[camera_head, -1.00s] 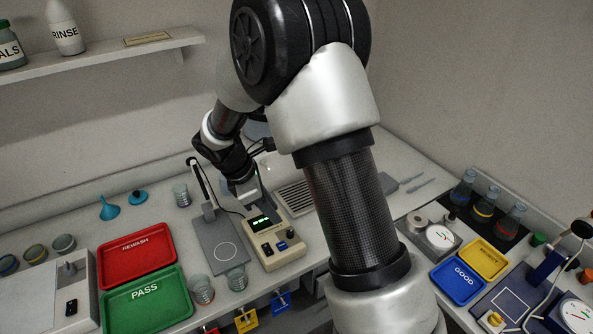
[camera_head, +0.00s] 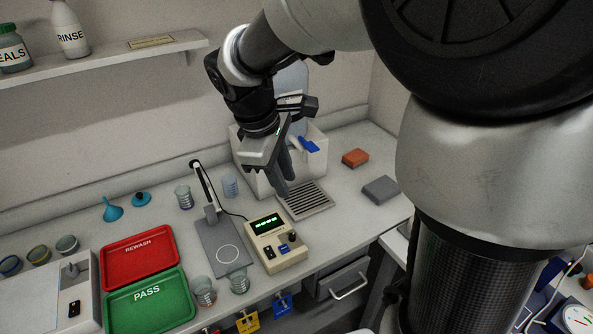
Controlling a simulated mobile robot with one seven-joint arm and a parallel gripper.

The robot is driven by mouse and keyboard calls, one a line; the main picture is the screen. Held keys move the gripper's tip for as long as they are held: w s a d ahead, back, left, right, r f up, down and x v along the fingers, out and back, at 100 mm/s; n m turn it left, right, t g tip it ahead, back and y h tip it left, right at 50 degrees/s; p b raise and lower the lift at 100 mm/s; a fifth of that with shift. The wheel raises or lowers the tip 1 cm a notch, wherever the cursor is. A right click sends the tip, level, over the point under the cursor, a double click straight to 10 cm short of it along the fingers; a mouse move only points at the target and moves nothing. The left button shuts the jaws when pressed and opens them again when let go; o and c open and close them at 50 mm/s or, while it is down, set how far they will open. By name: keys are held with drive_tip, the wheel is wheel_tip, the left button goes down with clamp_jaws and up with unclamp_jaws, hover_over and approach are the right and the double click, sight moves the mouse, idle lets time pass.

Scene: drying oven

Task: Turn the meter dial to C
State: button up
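The meter (camera_head: 278,256) is a cream box on the bench with a lit green display (camera_head: 265,223). A small black dial (camera_head: 292,237) sits at the right of its face, beside a blue button and a dark one. The dial's letters and pointer are too small to read. My gripper (camera_head: 284,190) points down, above and behind the meter, in front of the white sink unit and over the slotted grille. It is apart from the dial. Its fingers overlap in this view, so their gap is unclear; nothing shows held.
A grey stand plate (camera_head: 221,245) with an upright probe is left of the meter. Glass beakers (camera_head: 204,291) stand at the front edge. Red (camera_head: 139,274) and green (camera_head: 150,318) trays lie left. A grey block (camera_head: 381,190) and an orange block (camera_head: 355,158) lie right; bench between is clear.

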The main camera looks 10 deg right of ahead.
drive_tip(key=s+d+r+m+t, duration=0.1)
drive_tip(key=s+d+r+m, duration=0.1)
drive_tip(key=s+r+m, duration=0.1)
drive_tip(key=shift+s+r+m+y, duration=0.3)
drive_tip(key=shift+s+r+y, duration=0.15)
drive_tip(key=shift+s, duration=0.5)
